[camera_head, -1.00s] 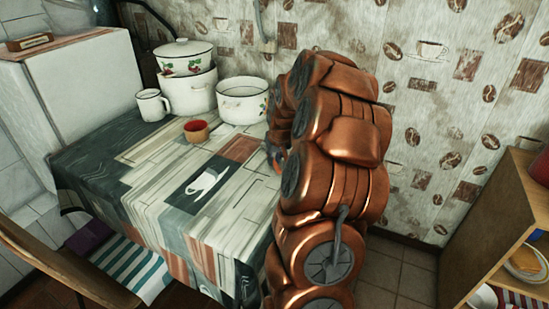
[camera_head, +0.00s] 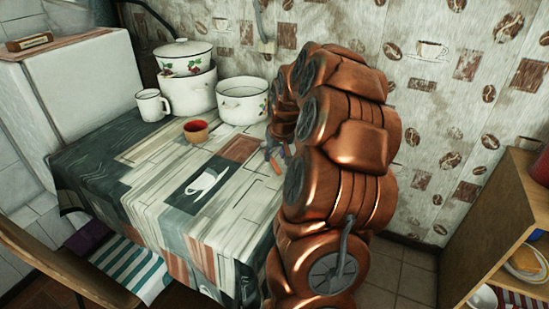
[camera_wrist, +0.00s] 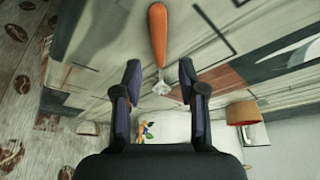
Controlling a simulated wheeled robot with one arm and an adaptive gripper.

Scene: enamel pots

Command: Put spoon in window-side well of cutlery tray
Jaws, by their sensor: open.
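The spoon (camera_wrist: 158,35) has an orange handle and a metal end, and lies on the patterned tablecloth in the wrist view. A small orange part of it (camera_head: 276,167) shows beside my arm in the head view. My gripper (camera_wrist: 160,70) is open, with one finger on each side of the spoon's metal end, and no contact is visible. In the head view my gripper (camera_head: 277,148) is low over the table's right part, mostly hidden behind my arm. I cannot make out the cutlery tray in either view.
A brown cup with a red inside (camera_head: 196,131), a white mug (camera_head: 152,106), a white open pot (camera_head: 242,103) and stacked lidded pots (camera_head: 187,85) stand at the table's back. The tablecloth (camera_head: 150,190) is clear in front. A wooden shelf (camera_head: 500,230) stands at the right.

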